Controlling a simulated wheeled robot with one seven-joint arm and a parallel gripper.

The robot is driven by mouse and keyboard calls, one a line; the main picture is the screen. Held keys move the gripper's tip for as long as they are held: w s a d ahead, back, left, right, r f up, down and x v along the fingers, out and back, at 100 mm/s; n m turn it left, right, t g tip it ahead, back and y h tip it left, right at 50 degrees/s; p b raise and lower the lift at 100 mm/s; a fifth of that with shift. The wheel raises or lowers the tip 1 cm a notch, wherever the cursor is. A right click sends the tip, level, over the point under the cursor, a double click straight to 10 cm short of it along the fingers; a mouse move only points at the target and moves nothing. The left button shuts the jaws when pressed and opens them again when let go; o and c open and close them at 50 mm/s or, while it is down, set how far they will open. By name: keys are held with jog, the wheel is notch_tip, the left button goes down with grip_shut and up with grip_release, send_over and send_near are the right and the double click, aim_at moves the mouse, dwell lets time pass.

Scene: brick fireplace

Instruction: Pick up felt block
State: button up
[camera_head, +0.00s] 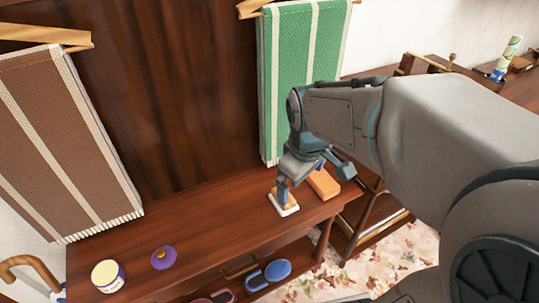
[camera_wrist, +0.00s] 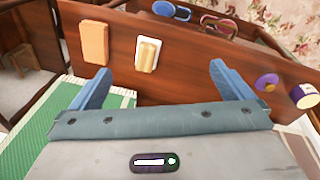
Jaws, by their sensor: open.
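Two small blocks lie on the dark wooden table. One is a white pad with a tan grip on top (camera_head: 287,210); it also shows in the wrist view (camera_wrist: 148,55). The other is a plain orange block (camera_head: 323,184), also in the wrist view (camera_wrist: 94,42). I cannot tell for sure which is the felt block. My gripper (camera_head: 314,178) is open above them, its blue fingers spread and empty. In the wrist view, the white pad lies ahead, between the lines of the fingers (camera_wrist: 160,72). In the head view, one finger partly hides its grip.
Green (camera_head: 300,70) and brown striped cloths (camera_head: 65,140) hang behind. The middle tabletop is clear.

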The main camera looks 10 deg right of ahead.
jog(key=w+f+n+g, duration=0.1)
jog(key=w+f+n, duration=0.3)
jog(key=w+n, duration=0.3)
jog(key=n+g+b, duration=0.1)
jog(key=n+b, duration=0.1)
jog(key=n, duration=0.5)
send_over(291, 207)
jog(key=w, duration=0.4)
jog(key=f, duration=0.8)
jog(key=a+f, duration=0.1)
jog(key=f, duration=0.4)
jog(key=shift+f, duration=0.1)
jog(key=shift+a+f, duration=0.2)
jog(key=shift+f, duration=2.5)
jog(key=c, duration=1)
